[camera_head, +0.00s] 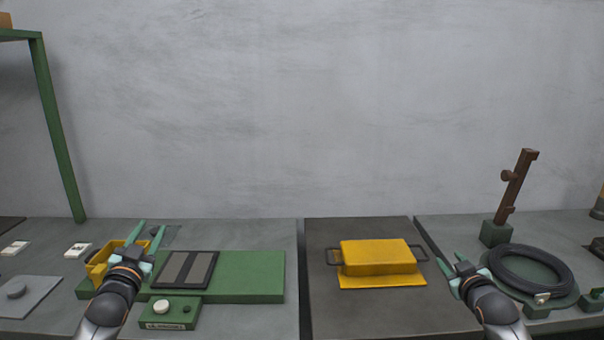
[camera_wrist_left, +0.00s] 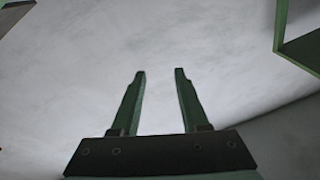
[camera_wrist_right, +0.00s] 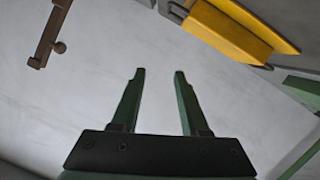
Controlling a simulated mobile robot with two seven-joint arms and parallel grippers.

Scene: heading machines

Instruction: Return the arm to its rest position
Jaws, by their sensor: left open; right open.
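My left gripper (camera_head: 147,236) is at the left of the head view, in front of a yellow bin and a green base plate. Its two fingers are spread with nothing between them; the left wrist view (camera_wrist_left: 160,75) shows only grey wall behind them. My right gripper (camera_head: 453,268) is at the right, between the yellow block and the black coil. Its fingers are apart and empty, as the right wrist view (camera_wrist_right: 160,75) also shows. Parts of the yellow bin are hidden behind my left gripper.
A yellow block with side handles (camera_head: 378,257) sits on the dark middle table. A black coil (camera_head: 533,266) and a brown upright post (camera_head: 517,185) stand at right. A green plate (camera_head: 250,277), a button box (camera_head: 170,313) and a green frame (camera_head: 58,130) are at left.

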